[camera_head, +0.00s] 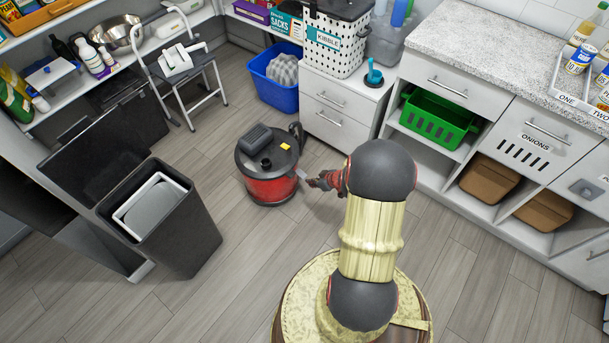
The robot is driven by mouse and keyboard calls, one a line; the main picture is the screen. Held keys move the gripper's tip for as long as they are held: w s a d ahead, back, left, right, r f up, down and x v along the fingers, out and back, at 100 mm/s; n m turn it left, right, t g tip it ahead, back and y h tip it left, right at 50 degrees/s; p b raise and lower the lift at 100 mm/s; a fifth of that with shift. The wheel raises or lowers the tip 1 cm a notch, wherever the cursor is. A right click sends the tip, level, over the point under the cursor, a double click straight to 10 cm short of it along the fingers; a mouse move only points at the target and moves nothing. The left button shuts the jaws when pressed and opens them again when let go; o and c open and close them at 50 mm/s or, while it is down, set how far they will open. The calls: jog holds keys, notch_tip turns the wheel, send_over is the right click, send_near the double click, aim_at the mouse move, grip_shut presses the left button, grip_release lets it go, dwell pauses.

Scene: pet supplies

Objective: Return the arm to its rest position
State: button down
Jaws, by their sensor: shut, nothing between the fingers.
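My arm rises from my base at the bottom centre and bends forward over the floor. My gripper (311,180) shows small at the end of the arm, left of the large dark joint. It is shut with nothing in it. It points left, close in the picture to a red and black canister vacuum (268,185) on the floor. I cannot tell whether the two touch. The arm's upper link hides part of the floor and the lower cabinet behind it.
A dark bin (190,240) stands at left, with a step stool (185,80) and a blue tub (275,90) farther back. White drawers (340,115) and a speckled counter (470,50) line the right. A green basket (435,118) sits on a shelf. Floor (480,270) at lower right is clear.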

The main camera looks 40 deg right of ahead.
jog(key=shift+s+d+f, duration=0.1)
jog(key=shift+s+f, duration=0.05)
jog(key=shift+s, duration=0.35)
jog(key=shift+s+d+f, duration=0.1)
jog(key=shift+s, duration=0.35)
